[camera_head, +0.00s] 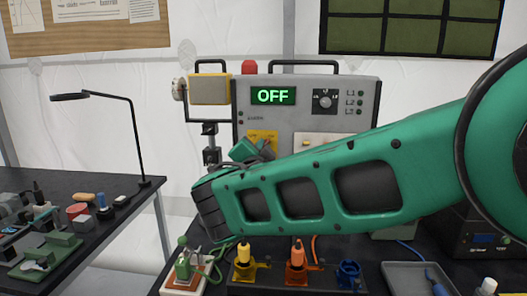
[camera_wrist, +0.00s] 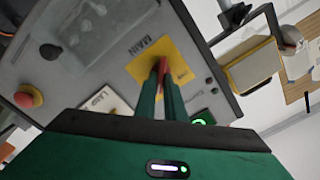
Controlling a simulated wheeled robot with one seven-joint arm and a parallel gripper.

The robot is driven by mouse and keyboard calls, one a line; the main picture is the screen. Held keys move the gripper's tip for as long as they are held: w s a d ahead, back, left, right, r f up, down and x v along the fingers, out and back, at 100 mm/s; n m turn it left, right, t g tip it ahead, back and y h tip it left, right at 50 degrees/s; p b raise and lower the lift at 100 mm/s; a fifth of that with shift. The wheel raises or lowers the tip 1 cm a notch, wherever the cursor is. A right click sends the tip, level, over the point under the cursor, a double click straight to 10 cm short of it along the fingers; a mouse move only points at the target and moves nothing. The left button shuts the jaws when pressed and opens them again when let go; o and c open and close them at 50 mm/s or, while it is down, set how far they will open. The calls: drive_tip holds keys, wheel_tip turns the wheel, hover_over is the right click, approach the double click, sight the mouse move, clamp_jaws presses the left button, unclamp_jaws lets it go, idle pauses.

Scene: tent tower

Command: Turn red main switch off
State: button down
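The red main switch (camera_wrist: 164,66) sits on a yellow plate (camera_wrist: 140,65) marked MAIN in the wrist view. My gripper (camera_wrist: 162,80) has its two green fingers close together on either side of the red handle. The fingers hide part of the handle. In the head view, the yellow plate (camera_head: 262,135) is on the front of a grey control box (camera_head: 290,88), and my gripper (camera_head: 252,150) is against it. The red handle is hidden there by my gripper. The box's display (camera_head: 273,96) reads OFF in green.
A white plate marked LAMP (camera_wrist: 106,99) and a red round button (camera_wrist: 28,98) are near the switch. Yellow, orange and blue connectors (camera_head: 296,262) stand below my arm. A side table (camera_head: 75,245) with a desk lamp (camera_head: 130,125) is at left.

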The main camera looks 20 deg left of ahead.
drive_tip(key=shift+f+n, duration=0.1)
drive_tip(key=shift+n, duration=0.3)
drive_tip(key=shift+s+a+f+n, duration=0.1)
drive_tip(key=shift+a+n, duration=0.05)
drive_tip(key=shift+n, duration=2.7)
drive_tip(key=shift+a+n, duration=0.15)
drive_tip(key=shift+n, duration=2.75)
drive_tip(key=shift+s+a+f+n, duration=0.1)
drive_tip(key=shift+a+n, duration=0.05)
drive_tip(key=shift+n, duration=2.7)
drive_tip(key=c, duration=1.8)
unclamp_jaws()
drive_tip(key=shift+w, duration=0.1)
drive_tip(key=shift+c, duration=0.2)
drive_tip(key=shift+r, duration=0.15)
